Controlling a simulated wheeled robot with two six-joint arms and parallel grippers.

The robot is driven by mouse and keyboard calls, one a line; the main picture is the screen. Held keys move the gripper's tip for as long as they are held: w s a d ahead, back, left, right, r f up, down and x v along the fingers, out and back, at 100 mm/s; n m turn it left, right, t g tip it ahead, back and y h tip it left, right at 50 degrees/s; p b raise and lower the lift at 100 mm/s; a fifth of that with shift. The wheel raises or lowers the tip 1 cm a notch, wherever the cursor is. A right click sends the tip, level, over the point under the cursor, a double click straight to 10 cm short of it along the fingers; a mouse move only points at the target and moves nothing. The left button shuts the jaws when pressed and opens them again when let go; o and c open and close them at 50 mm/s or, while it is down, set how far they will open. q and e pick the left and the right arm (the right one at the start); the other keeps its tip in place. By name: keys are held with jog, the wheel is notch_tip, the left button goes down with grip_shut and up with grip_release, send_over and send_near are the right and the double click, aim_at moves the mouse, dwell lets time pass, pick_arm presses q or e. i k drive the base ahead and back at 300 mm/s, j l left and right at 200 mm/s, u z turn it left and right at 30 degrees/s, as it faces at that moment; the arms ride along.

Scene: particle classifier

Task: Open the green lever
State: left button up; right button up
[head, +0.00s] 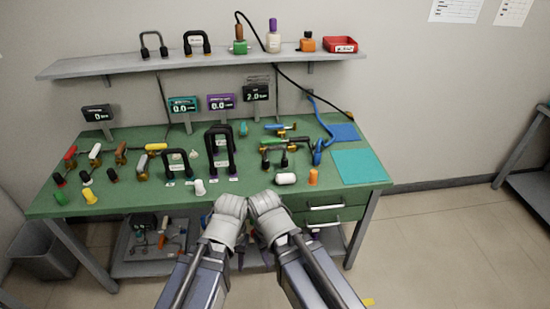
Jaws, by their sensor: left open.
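A green lever (298,140) lies roughly level among brass valve fittings, right of centre on the green workbench (225,195). It is small in the head view, so its exact angle is hard to tell. My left gripper (231,205) is open, at the front edge of the bench. My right gripper (265,204) is close beside it on the right; its jaws cannot be made out. Both grippers are well short of the lever and apart from it.
A blue-handled valve (279,127) stands behind the lever, and a black-handled fixture (273,157) in front. A white cylinder (286,179) and an orange cylinder (313,177) lie nearer. Tall black handles (219,150) stand left. A teal mat (360,166) is clear.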

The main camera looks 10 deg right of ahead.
aim_at(264, 142)
jog(key=i+l, duration=0.35)
jog(key=i, duration=0.15)
jog(key=i+l, duration=0.3)
jog(key=i, duration=0.15)
